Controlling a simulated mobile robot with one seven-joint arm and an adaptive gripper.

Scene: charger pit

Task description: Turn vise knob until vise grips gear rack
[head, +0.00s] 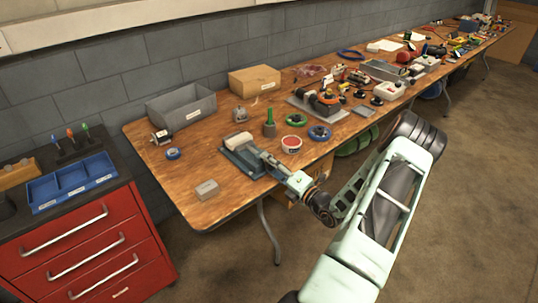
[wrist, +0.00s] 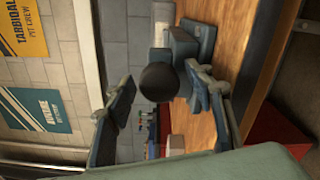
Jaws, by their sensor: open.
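The blue-grey vise (head: 238,160) sits near the front edge of the wooden bench in the head view. In the wrist view its body (wrist: 190,42) is at the top centre. The round black vise knob (wrist: 158,82) faces the wrist camera. My gripper (head: 278,168) reaches to the vise from the right in the head view. In the wrist view my gripper (wrist: 160,90) is open, with one finger on each side of the knob; contact cannot be told. I cannot make out the gear rack in either view; a pale upright shape above the knob is unclear.
A red and white round tin (head: 291,143) and a green-handled tool (head: 269,124) stand behind my gripper. A small grey block (head: 206,189) lies left of the vise. The red drawer cabinet (head: 85,250) is at the left.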

